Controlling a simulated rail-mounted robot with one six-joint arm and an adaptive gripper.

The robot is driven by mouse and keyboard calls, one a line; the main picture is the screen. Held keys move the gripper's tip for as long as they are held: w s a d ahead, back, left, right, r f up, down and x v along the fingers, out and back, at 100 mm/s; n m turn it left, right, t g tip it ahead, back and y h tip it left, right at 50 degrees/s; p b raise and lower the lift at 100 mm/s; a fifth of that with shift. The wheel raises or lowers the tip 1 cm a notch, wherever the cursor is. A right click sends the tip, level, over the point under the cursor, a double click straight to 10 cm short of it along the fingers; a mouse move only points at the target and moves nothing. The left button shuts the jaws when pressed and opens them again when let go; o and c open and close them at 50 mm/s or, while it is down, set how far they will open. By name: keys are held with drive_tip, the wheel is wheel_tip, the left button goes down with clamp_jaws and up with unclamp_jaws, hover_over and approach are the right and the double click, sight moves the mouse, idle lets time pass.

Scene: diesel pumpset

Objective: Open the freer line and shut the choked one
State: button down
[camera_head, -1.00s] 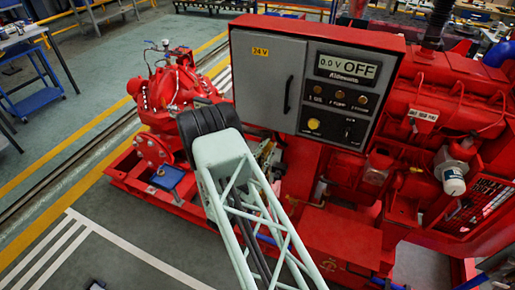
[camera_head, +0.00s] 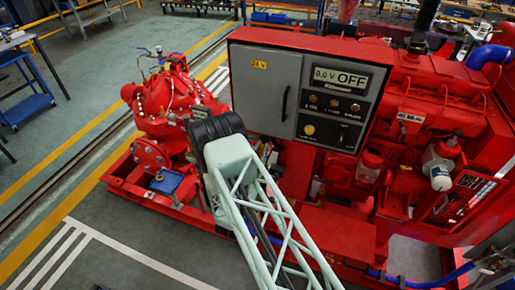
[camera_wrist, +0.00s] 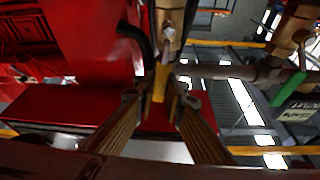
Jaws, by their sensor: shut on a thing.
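In the wrist view, my gripper (camera_wrist: 160,98) is shut on a yellow lever (camera_wrist: 161,78) that hangs below a brass valve body (camera_wrist: 170,22) at the top centre. A green lever (camera_wrist: 288,89) sits to the right, beside a second brass fitting (camera_wrist: 292,35). A small tag with dark lettering (camera_wrist: 301,112) is next to the green lever; I cannot read it. In the head view, my arm hides the gripper and both levers. Which line is choked does not show.
A grey control panel (camera_head: 268,88) in a red housing reads 0.0 V OFF in the head view. A red pump (camera_head: 165,105) stands at left on a red base frame (camera_head: 125,185). Red engine parts (camera_head: 440,90) fill the right. Striped floor (camera_head: 70,250) is clear at lower left.

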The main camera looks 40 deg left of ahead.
idle(0.5)
drive_tip(key=c, duration=2.6)
unclamp_jaws()
drive_tip(key=shift+c, duration=0.2)
drive_tip(key=shift+s, duration=0.1)
drive_tip(key=v, duration=0.7)
drive_tip(key=shift+s+f, duration=0.15)
